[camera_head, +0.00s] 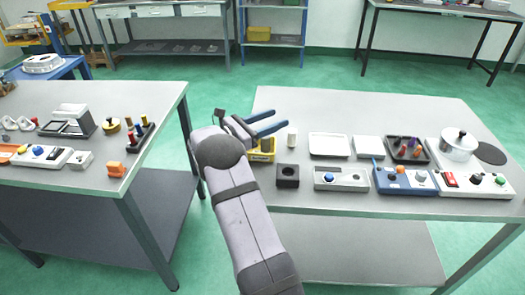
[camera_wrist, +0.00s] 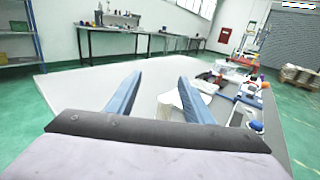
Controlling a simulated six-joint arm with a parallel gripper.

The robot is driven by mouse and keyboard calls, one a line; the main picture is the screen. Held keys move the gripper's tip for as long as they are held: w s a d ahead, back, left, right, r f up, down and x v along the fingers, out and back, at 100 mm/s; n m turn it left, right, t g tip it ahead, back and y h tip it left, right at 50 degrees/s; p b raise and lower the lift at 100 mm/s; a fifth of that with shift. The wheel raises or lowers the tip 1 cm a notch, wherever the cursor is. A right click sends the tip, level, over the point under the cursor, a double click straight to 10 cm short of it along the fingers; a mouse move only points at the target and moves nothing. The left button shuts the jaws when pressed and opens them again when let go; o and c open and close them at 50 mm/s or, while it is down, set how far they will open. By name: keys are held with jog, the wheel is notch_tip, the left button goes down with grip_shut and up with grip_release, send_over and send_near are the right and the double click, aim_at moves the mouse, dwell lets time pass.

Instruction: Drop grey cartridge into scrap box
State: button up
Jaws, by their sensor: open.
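My gripper (camera_head: 281,119) is open, with its two blue fingers apart above the back left of the right-hand table. It also shows in the wrist view (camera_wrist: 160,77), with nothing clearly held. A small yellow box (camera_head: 262,156) stands on the table below my gripper, partly hidden by my wrist. A grey-brown cylinder (camera_head: 266,145) appears in or just behind it; I cannot tell which. A pale upright cylinder (camera_head: 292,137) stands to the right of the box. Neither container is clearly marked as the scrap box, and the grey cartridge cannot be identified for certain.
A black block with a hole (camera_head: 287,176) stands in front of the pale cylinder. White trays (camera_head: 329,146), a dark tray of coloured pieces (camera_head: 407,150), control boxes (camera_head: 341,179) and a silver pot (camera_head: 458,147) fill the right. The table's back left is bare.

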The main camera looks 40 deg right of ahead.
jog(key=a+b, duration=0.1)
jog(key=a, duration=0.5)
jog(key=shift+w+a, duration=0.2)
jog(key=shift+w, duration=0.15)
jog(key=s+a+f+m+y+p, duration=0.1)
jog(key=s+a+m+y+p, duration=0.1)
jog(key=s+a+y, duration=0.1)
jog(key=s+a+f+m+y+p, duration=0.1)
jog(key=s+a+m+y+p, duration=0.1)
jog(key=s+a, duration=0.3)
jog(key=s+a+f+m+y+p, duration=0.1)
jog(key=s+a+m+y+p, duration=0.1)
jog(key=s+a+y, duration=0.2)
jog(key=shift+s+f, duration=0.1)
jog(key=shift+s, duration=0.4)
jog(key=s+a+m+t+y+p, duration=0.1)
jog(key=s+a+m+y, duration=0.3)
jog(key=a, duration=0.6)
jog(key=s+a+m+t+y+p, duration=0.1)
jog(key=s+a+m+y+p, duration=0.3)
jog(key=s+a+m, duration=0.2)
jog(key=s+a, duration=0.2)
jog(key=a, duration=0.2)
jog(key=shift+s+f+m+y, duration=0.15)
jog(key=shift+s+m+y, duration=0.15)
jog(key=shift+y, duration=0.1)
